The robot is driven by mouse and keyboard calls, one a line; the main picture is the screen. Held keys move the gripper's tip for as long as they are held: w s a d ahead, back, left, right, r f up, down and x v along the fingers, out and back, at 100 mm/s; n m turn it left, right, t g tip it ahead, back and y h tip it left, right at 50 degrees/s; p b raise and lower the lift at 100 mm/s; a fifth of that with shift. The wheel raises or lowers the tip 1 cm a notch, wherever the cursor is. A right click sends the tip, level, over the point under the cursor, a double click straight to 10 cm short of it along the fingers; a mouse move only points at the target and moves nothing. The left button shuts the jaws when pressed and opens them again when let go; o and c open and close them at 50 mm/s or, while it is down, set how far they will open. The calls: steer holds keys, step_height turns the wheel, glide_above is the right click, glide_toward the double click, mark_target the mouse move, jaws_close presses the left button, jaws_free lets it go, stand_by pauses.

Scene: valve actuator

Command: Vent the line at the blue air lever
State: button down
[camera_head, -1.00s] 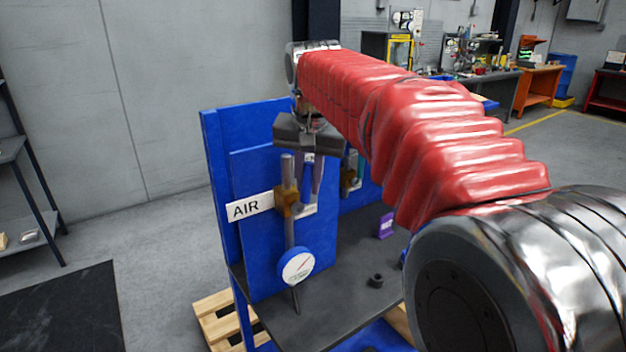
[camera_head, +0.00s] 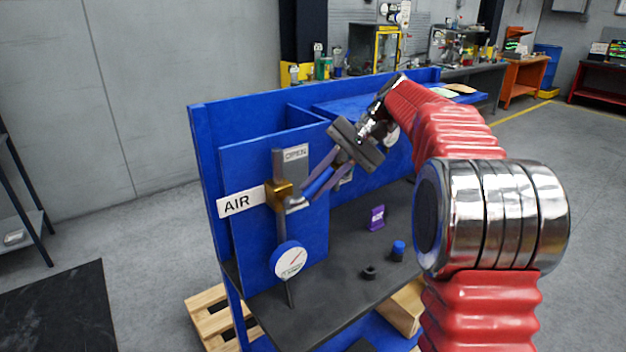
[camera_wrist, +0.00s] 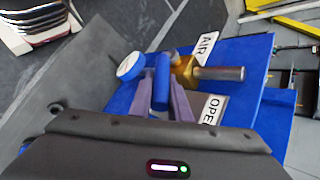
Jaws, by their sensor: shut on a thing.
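The blue air lever (camera_head: 318,183) sits on a brass valve (camera_head: 277,195) in a vertical grey pipe. The lever slants up and to the right from the valve. My gripper (camera_head: 310,187) is shut on it, with a purple finger on each side. In the wrist view the blue lever (camera_wrist: 161,90) lies between the two fingers of my gripper (camera_wrist: 161,86), beside the brass valve (camera_wrist: 186,72). The AIR sign (camera_head: 240,203) is left of the valve and the OPEN label (camera_head: 296,153) above it. A round gauge (camera_head: 288,260) hangs below; its reading is too small to tell.
A blue panel (camera_head: 245,160) stands behind the valve. On the dark bench top (camera_head: 330,250) are a purple block (camera_head: 377,218), a blue-topped part (camera_head: 398,250) and a black nut (camera_head: 369,272). A wooden pallet (camera_head: 208,300) is below. Floor is open at left.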

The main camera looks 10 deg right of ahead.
steer(key=shift+w+d+f+m+g+y, duration=0.15)
steer(key=shift+f+m+g+y, duration=0.1)
steer(key=shift+f+y, duration=0.65)
steer(key=shift+s+d+f+m+g+y, duration=0.1)
steer(key=shift+d+f+m+g+y, duration=0.25)
steer(key=shift+y, duration=0.8)
steer(key=shift+w+a+f+m+g+y, duration=0.1)
steer(key=shift+f+g+y, duration=0.1)
steer(key=shift+f+y, duration=0.75)
steer(key=shift+r, duration=0.1)
steer(key=c, duration=1.7)
jaws_free()
steer(key=shift+o, duration=0.2)
steer(key=shift+r, duration=0.1)
step_height(320, 180, up, 10)
steer(key=shift+f, duration=0.1)
